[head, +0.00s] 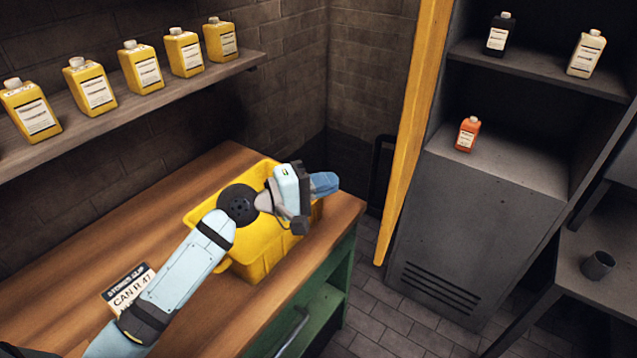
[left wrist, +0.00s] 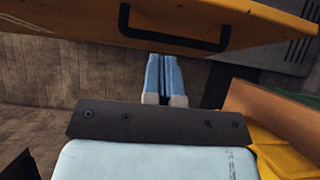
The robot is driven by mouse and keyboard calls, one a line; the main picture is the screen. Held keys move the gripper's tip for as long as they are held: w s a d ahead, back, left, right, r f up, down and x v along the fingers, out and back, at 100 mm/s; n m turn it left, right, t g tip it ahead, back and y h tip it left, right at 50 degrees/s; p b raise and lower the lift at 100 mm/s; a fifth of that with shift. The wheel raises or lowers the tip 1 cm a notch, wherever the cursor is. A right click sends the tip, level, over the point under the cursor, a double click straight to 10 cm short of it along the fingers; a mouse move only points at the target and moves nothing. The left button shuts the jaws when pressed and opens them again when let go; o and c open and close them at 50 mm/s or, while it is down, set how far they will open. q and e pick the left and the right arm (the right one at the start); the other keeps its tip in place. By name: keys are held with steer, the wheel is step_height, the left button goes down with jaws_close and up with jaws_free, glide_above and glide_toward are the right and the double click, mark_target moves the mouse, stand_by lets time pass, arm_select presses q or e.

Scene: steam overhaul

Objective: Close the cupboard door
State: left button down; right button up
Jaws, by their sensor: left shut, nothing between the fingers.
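The cupboard (head: 480,215) is a grey metal one on the right in the head view. Its yellow door (head: 412,130) stands open and shows nearly edge-on at the cupboard's left side. A dark door handle (head: 378,165) sticks out to the left of the door. In the left wrist view the door (left wrist: 260,28) spans the top, with its black handle (left wrist: 175,40) just beyond my fingers. My left gripper (head: 325,183) is shut and empty, above the workbench's right end and left of the door, apart from it in the head view. It also shows in the left wrist view (left wrist: 165,75). My right gripper is out of view.
A yellow crate (head: 240,265) stands under my left arm on the wooden workbench (head: 190,180), beside a label card (head: 128,288). Yellow bottles line a wall shelf (head: 140,105). Inside the cupboard stand a black, a cream and an orange bottle (head: 467,134). A mug (head: 598,264) sits at right.

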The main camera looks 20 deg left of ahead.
mark_target(374, 182)
arm_select(q)
steer(key=w+d, duration=0.1)
steer(key=d, duration=0.1)
steer(key=w+d+p, duration=0.1)
steer(key=d, duration=0.2)
steer(key=w+d+p, duration=0.1)
steer(key=w+d, duration=0.1)
steer(key=d, duration=0.1)
steer(key=shift+w, duration=0.1)
steer(key=shift+d, duration=0.15)
